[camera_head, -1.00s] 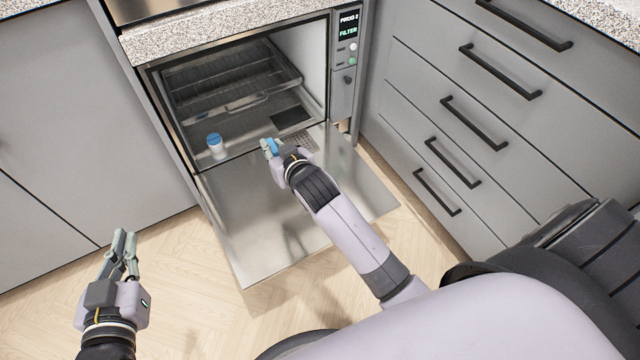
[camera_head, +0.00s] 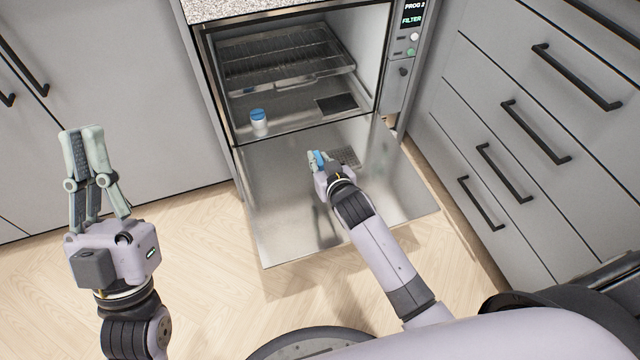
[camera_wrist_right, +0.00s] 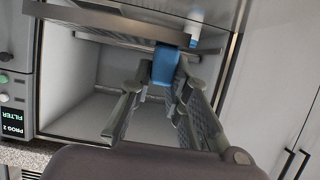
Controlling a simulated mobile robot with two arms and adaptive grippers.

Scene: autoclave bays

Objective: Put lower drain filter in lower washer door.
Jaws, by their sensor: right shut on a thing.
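The drain filter shows as a blue grip (camera_head: 318,159) and a grey mesh plate (camera_head: 345,157) on its right, over the lowered washer door (camera_head: 290,232). My right gripper (camera_head: 316,160) is shut on the blue grip; the right wrist view also shows this blue piece (camera_wrist_right: 165,67) between the fingers. I cannot tell whether the plate touches the door. A dark square (camera_head: 337,104) lies in the washer chamber floor, beyond the filter. My left gripper (camera_head: 84,140) is empty, with its fingers a little apart, left of the washer.
The panel (camera_head: 411,20) reads FILTER. Drawers with black handles (camera_head: 535,131) flank the right side. The floor at left is clear.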

